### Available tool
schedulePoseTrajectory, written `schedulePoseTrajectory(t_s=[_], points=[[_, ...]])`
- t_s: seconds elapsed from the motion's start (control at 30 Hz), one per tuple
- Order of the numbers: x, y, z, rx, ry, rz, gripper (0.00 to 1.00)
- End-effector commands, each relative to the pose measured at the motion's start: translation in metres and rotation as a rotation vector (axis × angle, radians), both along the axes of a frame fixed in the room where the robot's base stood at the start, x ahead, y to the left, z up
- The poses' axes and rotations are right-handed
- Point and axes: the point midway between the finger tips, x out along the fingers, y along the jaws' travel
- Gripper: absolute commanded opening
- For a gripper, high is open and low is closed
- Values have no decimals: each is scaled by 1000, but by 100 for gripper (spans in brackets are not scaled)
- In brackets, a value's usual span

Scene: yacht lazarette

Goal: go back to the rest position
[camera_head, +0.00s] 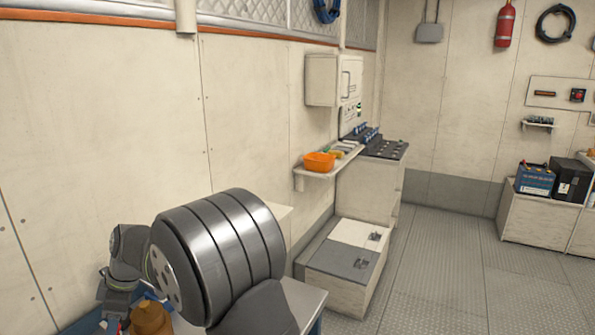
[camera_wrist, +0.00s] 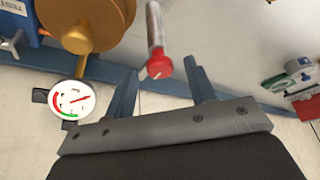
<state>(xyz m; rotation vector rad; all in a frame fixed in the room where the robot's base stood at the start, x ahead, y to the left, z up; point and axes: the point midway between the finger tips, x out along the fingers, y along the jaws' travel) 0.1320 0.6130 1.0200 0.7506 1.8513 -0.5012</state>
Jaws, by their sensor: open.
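In the wrist view my gripper (camera_wrist: 160,69) is open, its two blue-grey fingers well apart. A red-tipped metal rod (camera_wrist: 154,25) shows between and beyond the fingertips; I cannot tell how far off it is. The fingers hold nothing that I can see. A round white gauge (camera_wrist: 73,98) with a red needle and coloured arc shows left of the left finger, near a brass-coloured round fitting (camera_wrist: 90,20). In the head view a grey arm joint (camera_head: 130,250) shows at lower left; the gripper's fingers cannot be made out there.
A large dark banded cylinder (camera_head: 225,250) fills the head view's lower left; I cannot tell if it is mine. A wall shelf (camera_head: 325,172) holds an orange bowl (camera_head: 319,162). Low lockers (camera_head: 345,262) stand beyond. The floor (camera_head: 450,270) at right is clear.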

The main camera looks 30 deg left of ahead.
Motion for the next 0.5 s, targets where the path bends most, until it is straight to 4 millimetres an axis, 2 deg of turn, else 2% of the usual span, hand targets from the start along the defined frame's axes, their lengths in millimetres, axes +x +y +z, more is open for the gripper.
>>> schedulePoseTrajectory(t_s=[0.33,0.5], points=[[-1,1,-4,0,0,0,50],[0,0,1,1,0,0,50]])
